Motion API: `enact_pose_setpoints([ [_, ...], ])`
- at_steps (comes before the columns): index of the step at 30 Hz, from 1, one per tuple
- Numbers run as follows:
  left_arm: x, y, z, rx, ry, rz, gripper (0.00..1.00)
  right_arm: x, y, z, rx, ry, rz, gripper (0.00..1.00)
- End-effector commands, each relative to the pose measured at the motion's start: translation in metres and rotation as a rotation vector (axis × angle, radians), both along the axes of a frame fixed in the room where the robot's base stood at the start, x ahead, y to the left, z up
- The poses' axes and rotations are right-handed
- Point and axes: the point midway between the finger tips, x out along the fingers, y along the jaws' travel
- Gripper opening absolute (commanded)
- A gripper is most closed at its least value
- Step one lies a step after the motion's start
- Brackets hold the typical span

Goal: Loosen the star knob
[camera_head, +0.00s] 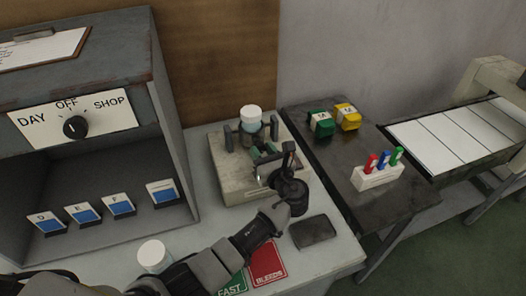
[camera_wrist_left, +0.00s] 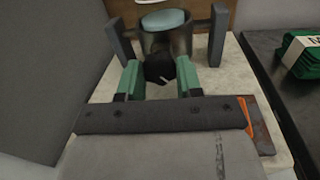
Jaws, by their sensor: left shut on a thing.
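The black star knob (camera_wrist_left: 160,68) sits on the front of a dark round holder (camera_wrist_left: 181,42) in the left wrist view, with a pale mark on its face. My left gripper (camera_wrist_left: 161,82) has its green fingers on either side of the knob and is shut on it. In the head view my left gripper (camera_head: 265,155) reaches the front of the holder, and the knob is largely hidden there. A jar with a pale lid (camera_head: 250,113) stands in the holder, on a beige block (camera_head: 233,184) between two dark uprights. My right gripper is not in view.
A grey cabinet with a DAY/OFF/SHOP dial (camera_head: 75,127) stands at left. Another white-lidded jar (camera_head: 152,254), green and red cards (camera_head: 267,263) and a dark pad (camera_head: 312,231) lie in front. A dark side table (camera_head: 395,205) at right holds labelled bundles and coloured pens.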

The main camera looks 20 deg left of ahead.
Motion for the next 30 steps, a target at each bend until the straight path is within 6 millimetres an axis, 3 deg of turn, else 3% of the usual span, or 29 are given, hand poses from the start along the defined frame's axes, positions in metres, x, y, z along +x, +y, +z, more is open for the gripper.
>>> enact_pose_setpoints([
  [11, -0.0001, -0.0001, 0.0005, -0.066, -0.045, 0.000, 0.11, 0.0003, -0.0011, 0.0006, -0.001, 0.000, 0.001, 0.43],
  [30, -0.0003, 0.0007, 0.0015, -0.428, -0.290, -0.003, 0.11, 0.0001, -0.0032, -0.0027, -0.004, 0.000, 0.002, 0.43],
])
